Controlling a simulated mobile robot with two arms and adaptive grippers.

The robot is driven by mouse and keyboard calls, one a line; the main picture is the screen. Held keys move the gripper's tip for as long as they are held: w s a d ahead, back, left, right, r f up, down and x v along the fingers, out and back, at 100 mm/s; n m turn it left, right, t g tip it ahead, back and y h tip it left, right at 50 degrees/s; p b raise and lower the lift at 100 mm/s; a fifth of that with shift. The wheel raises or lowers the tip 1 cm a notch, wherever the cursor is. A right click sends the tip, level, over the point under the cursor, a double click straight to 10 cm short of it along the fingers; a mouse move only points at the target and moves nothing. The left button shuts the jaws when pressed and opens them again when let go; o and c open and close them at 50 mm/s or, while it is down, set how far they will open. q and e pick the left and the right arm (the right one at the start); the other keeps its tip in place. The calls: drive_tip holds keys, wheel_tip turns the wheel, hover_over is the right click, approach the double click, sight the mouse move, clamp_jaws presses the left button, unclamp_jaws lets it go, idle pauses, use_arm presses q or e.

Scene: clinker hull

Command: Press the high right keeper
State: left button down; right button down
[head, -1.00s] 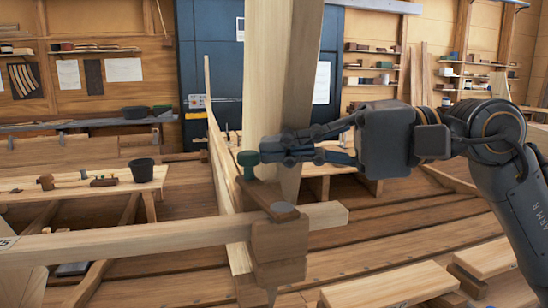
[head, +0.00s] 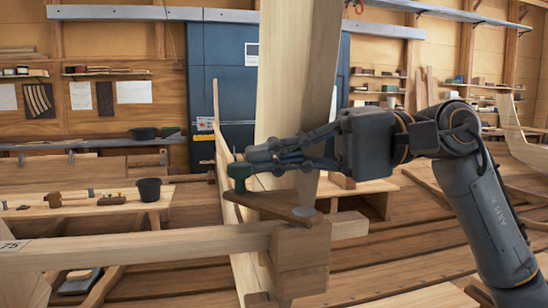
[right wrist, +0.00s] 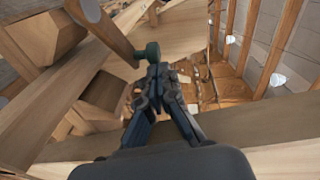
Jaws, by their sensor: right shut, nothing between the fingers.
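A wooden keeper bar (head: 272,203) with a green knob (head: 239,172) at its left end sits on a wood block, beside a tall pale post. A grey round pivot (head: 305,212) shows at its right end. My right gripper (head: 250,159) is shut and empty, reaching in from the right in front of the post. Its fingertips are at the knob's upper right; I cannot tell whether they touch. In the right wrist view the shut fingertips (right wrist: 157,72) lie just below the green knob (right wrist: 150,53). My left gripper is not in view.
The tall post (head: 297,90) stands close behind my right fingers. A long horizontal beam (head: 150,246) runs left from the block (head: 301,258). A bench (head: 100,205) with a dark bucket (head: 149,190) is at left. Hull planks lie below.

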drive_tip(key=shift+d, duration=0.1)
drive_tip(key=shift+d, duration=0.15)
drive_tip(key=w+d+r, duration=0.1)
drive_tip(key=d, duration=1)
drive_tip(key=shift+d+r, duration=0.25)
drive_tip(key=shift+d, duration=0.05)
